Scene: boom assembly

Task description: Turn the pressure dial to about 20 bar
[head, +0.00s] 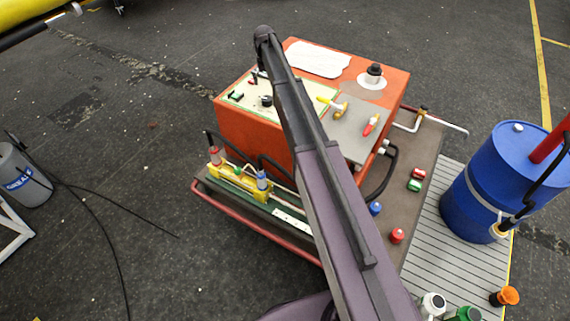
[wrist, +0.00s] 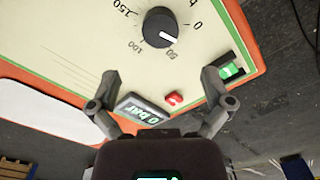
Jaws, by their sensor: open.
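The pressure dial (wrist: 160,27) is a round black knob with a white pointer line on a cream panel, at the top of the wrist view. The line points to the lower right, between the 0 and 50 marks. A small display (wrist: 143,108) reads 0 bar. In the head view a small black knob (head: 266,100) shows on the panel, left of my arm. My gripper (wrist: 160,76) is open and empty, its fingers spread below the dial in the wrist picture and not around it. In the head view I cannot make it out clearly.
A red button (wrist: 173,98) and a green-lit switch (wrist: 230,70) sit near the dial. The orange cabinet (head: 250,125) also carries a grey plate with yellow and red handles (head: 371,124). A blue drum (head: 510,180) stands to the right.

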